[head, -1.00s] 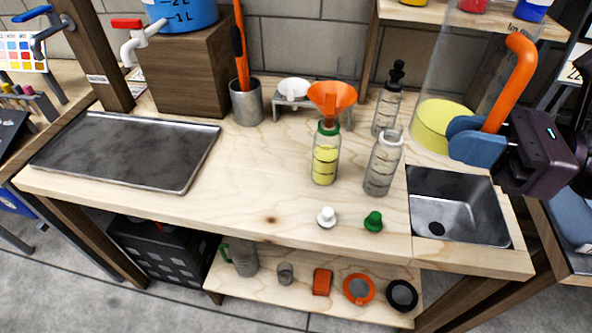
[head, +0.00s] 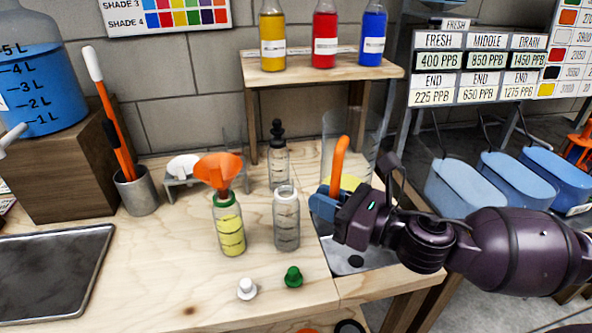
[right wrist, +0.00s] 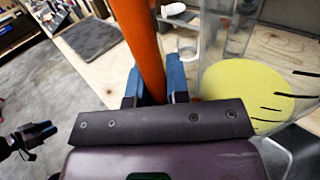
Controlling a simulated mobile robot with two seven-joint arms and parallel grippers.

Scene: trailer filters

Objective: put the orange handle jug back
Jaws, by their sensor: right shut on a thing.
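The orange handle jug (head: 353,133) is a tall clear jug with yellow liquid low inside and an orange handle (head: 339,160). My right gripper (head: 325,203) is shut on the handle. The jug is upright at the right end of the bench, by the sink (head: 352,258); I cannot tell whether its base touches anything. In the right wrist view the blue fingers (right wrist: 153,85) hold the handle from both sides, and the yellow liquid (right wrist: 245,92) shows to the right. My left gripper (right wrist: 38,130) shows at the left of the right wrist view, well away from the jug.
A clear bottle (head: 286,222) and a yellow-filled bottle (head: 229,228) with an orange funnel (head: 217,171) stand left of the jug. A dropper bottle (head: 278,165) is behind them. A wooden shelf (head: 318,68) with coloured bottles stands behind. White and green stoppers (head: 293,277) lie in front.

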